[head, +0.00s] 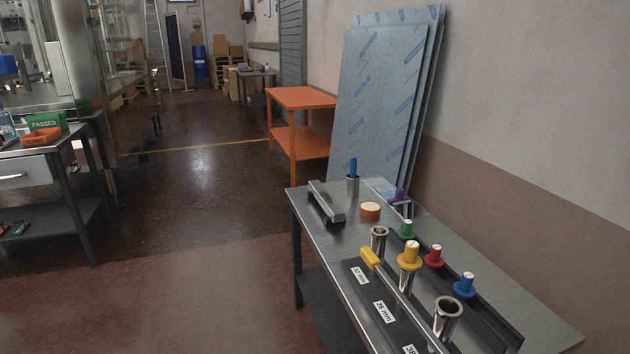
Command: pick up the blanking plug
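Several plug-like pieces with coloured heads are on the grey metal table (268,0) at the right; the frame does not show which one is the blanking plug. A yellow plug (409,254) sits in the top of an upright metal tube. A green plug (407,229), a red plug (433,256) and a blue plug (464,285) stand in a row along a dark tray to its right. A purple piece (399,196) stands farther back. Neither of my grippers is in view.
Two open metal tubes (447,316) stand near a dark size-labelled plate (363,279). A grey handle-like bar (327,203), an orange round piece (370,209) and a blue-handled item in a cup (353,170) are farther back. Film-wrapped sheets (375,100) lean on the wall.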

